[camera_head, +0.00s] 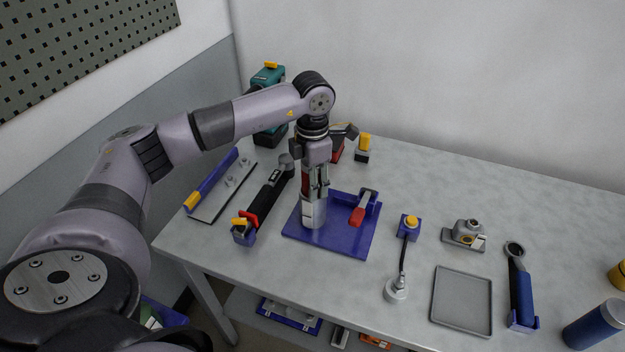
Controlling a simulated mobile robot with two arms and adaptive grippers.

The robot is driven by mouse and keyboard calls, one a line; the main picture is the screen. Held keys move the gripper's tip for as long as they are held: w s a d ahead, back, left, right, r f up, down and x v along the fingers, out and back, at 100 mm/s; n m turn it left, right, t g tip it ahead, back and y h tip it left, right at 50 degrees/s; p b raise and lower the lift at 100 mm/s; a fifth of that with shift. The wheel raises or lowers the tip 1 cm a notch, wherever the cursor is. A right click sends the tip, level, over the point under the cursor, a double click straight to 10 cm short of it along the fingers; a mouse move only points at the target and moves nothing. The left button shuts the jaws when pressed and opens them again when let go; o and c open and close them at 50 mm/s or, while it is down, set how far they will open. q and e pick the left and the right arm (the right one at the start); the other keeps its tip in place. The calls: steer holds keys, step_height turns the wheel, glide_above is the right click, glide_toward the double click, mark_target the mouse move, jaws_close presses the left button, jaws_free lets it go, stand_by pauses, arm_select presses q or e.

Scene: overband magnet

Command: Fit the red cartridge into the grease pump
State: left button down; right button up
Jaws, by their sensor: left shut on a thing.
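My left gripper (315,190) points straight down above the blue plate (340,240) in the middle of the table. It is shut on the red cartridge (305,184), of which only a narrow strip shows between the fingers. Directly below is an upright silver cylinder (313,214) on the plate, which looks like the grease pump's body. The fingers hide where cartridge and cylinder meet, so I cannot tell how deep the cartridge sits. My right gripper is not in view.
A black tool with a red trigger (262,204) lies close left of the plate. Behind my arm stands a teal tool (267,76). To the right are a yellow-topped button box (409,226), a grey tray (462,301) and a blue-handled wrench (519,288). The back right tabletop is clear.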

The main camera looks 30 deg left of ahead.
arm_select(q)
steer(key=c, duration=1.3)
jaws_free()
steer(key=o, duration=0.5)
steer(key=shift+c, duration=0.2)
steer(key=shift+f, duration=0.1)
step_height(320, 180, up, 12)
steer(key=shift+r, duration=0.1)
steer(key=o, duration=0.6)
steer(key=shift+o, duration=0.2)
